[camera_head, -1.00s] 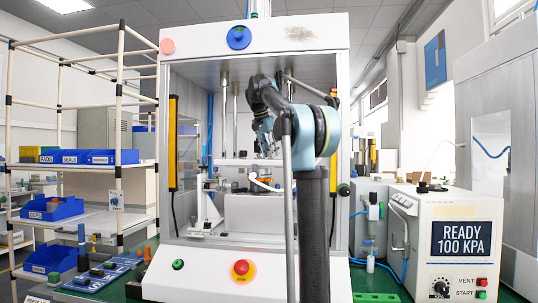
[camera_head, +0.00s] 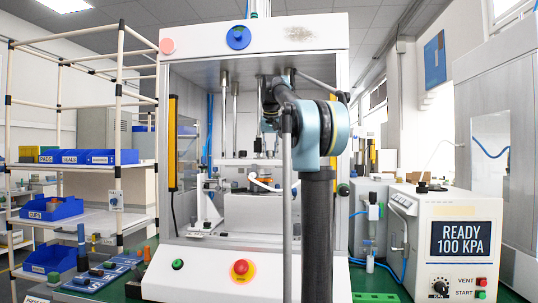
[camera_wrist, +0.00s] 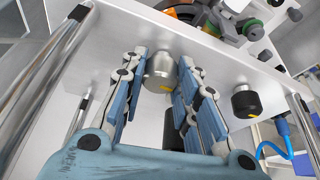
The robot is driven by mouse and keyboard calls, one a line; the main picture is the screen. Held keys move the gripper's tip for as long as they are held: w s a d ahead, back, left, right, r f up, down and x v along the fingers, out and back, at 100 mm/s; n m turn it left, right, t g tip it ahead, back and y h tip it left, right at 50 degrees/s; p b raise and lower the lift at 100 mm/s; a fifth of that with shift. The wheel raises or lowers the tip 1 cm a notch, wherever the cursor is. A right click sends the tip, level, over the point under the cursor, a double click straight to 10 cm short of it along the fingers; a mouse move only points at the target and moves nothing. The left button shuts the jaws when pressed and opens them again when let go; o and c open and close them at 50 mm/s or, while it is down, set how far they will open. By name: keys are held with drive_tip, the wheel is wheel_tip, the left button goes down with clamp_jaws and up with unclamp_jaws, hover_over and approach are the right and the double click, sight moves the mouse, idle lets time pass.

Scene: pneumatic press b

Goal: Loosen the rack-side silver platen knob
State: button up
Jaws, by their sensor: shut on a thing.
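A silver platen knob (camera_wrist: 160,72) with a yellow mark on its rim shows on a pale grey plate in the wrist view. The blue fingers of my gripper (camera_wrist: 160,66) are on either side of it and shut on it. The wrist view looks along the fingers. In the head view, my arm reaches into the press frame (camera_head: 160,130), and the knob and fingertips cannot be made out there.
A black knob (camera_wrist: 245,102) sits on the same plate to the right, near a blue hose (camera_wrist: 272,150). Chrome columns flank the plate. In the head view, the rack (camera_head: 120,165) with blue bins stands left, and a controller (camera_head: 445,240) reading READY 100 KPA stands right.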

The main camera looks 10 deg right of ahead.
drive_tip(key=shift+n+y, duration=0.3)
drive_tip(key=shift+n, duration=0.4)
drive_tip(key=o, duration=1.1)
drive_tip(key=shift+c, duration=0.2)
drive_tip(key=v, duration=0.7)
